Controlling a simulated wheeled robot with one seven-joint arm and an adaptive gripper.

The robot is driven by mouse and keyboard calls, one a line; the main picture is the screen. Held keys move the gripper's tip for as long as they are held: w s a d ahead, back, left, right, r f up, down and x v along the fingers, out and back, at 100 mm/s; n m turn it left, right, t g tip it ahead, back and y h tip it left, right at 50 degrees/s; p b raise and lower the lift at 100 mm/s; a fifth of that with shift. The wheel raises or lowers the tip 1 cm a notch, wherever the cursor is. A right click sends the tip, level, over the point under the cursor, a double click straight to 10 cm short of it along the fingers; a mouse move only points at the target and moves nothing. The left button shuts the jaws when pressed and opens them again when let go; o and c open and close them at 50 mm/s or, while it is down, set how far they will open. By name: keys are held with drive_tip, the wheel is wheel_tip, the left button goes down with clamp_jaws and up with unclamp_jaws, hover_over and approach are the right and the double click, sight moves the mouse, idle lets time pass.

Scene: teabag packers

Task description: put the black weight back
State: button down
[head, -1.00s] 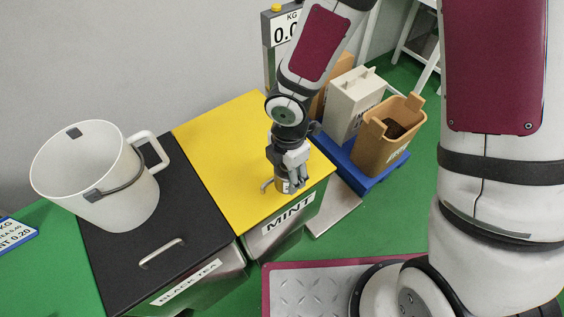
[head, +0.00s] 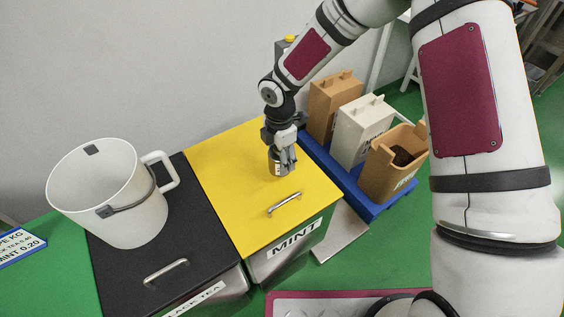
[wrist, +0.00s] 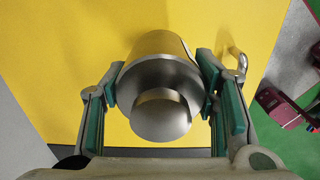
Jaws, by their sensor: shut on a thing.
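My gripper (head: 284,158) is shut on a metal weight (head: 276,168) over the yellow MINT lid (head: 235,185), toward its back right. The weight is a grey-brown cylinder with a pale label. In the wrist view the weight (wrist: 160,80) has a silvery top with a round knob, and the green pads of my gripper (wrist: 165,88) press its two sides. I cannot tell if its base touches the lid. I see no clearly black weight.
A white bucket (head: 130,215) stands on the black BLACK TEA lid (head: 205,240) at the left. A metal handle (head: 284,204) sticks up from the yellow lid. Brown and cream bins (head: 362,130) stand on a blue platform (head: 372,209) at the right. The yellow lid's left part is clear.

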drive_tip(key=shift+f+p, duration=0.4)
drive_tip(key=shift+f, duration=1.2)
drive_tip(key=shift+f, duration=0.1)
drive_tip(key=c, duration=0.6)
unclamp_jaws()
drive_tip(key=shift+f, duration=0.1)
wheel_tip(320, 180, up, 12)
drive_tip(key=shift+r+b, duration=0.1)
drive_tip(key=shift+b, duration=0.65)
drive_tip(key=shift+d+r, duration=0.1)
